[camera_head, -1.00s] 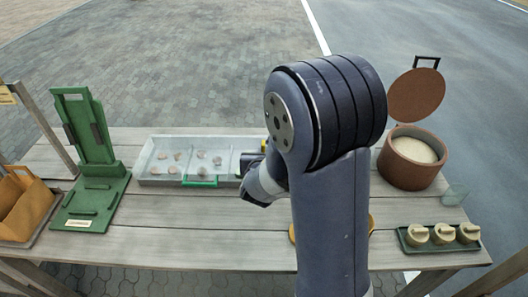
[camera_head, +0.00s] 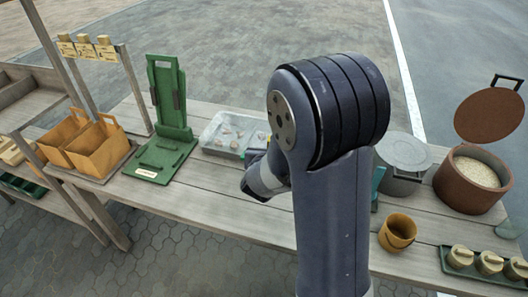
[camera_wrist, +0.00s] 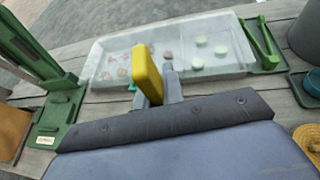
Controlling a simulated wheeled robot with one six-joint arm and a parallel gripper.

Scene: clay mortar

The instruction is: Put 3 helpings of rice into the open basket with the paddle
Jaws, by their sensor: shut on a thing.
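My gripper (camera_wrist: 160,90) is shut on a yellow upright piece (camera_wrist: 147,76) in the wrist view; I cannot tell whether this is the paddle's handle. In the head view my arm hides most of the gripper. A brown round pot (camera_head: 468,192) of pale rice (camera_head: 476,172) stands open at the right, its lid (camera_head: 489,115) raised. Two tan baskets stand at the left, a rear one (camera_head: 64,138) and a nearer one (camera_head: 95,150) with handles up. Part of a basket also shows at the wrist view's left edge (camera_wrist: 12,130).
A green stand (camera_head: 168,120) is between the baskets and a clear tray (camera_head: 222,135) with small pieces. A grey lidded pot (camera_head: 400,165), a yellow-brown cup (camera_head: 397,232) and a green tray of small pots (camera_head: 462,258) are at the right. The table's front left-middle is clear.

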